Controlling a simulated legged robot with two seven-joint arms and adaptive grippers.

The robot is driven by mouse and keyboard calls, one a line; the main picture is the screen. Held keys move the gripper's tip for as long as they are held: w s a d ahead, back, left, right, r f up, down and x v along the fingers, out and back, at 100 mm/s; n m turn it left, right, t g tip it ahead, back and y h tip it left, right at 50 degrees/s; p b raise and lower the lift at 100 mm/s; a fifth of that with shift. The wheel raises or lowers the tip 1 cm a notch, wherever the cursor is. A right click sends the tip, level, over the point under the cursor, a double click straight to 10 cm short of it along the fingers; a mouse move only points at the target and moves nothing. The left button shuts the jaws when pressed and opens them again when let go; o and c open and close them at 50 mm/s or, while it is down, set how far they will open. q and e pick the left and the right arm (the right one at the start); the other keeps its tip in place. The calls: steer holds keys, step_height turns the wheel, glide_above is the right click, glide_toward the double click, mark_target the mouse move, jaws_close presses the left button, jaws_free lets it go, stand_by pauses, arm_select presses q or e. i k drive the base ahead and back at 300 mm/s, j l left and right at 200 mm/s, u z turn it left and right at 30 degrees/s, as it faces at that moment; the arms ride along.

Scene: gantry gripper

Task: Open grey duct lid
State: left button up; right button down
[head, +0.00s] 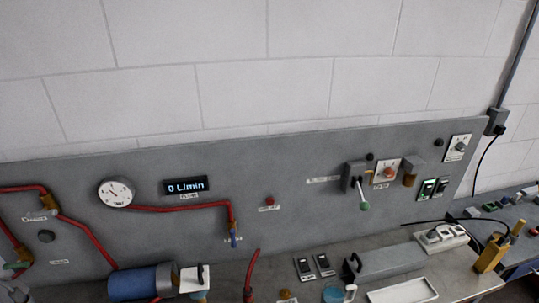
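A long grey box-shaped duct (392,262) lies on the bench at the lower right, against the foot of the grey panel. A black handle-like part (351,266) stands at its left end. The duct's top looks closed, but a seam between lid and body is too small to make out. Neither of my grippers shows in the head view.
A white tray (402,291) lies in front of the duct, and a white socket block (441,237) sits at its right end. A yellow upright part (491,254) stands further right. Two small switches (314,266), a blue round part (333,295) and a blue cylinder (140,283) lie leftward.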

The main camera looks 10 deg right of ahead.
mark_target(369, 263)
steer(key=z, duration=1.35)
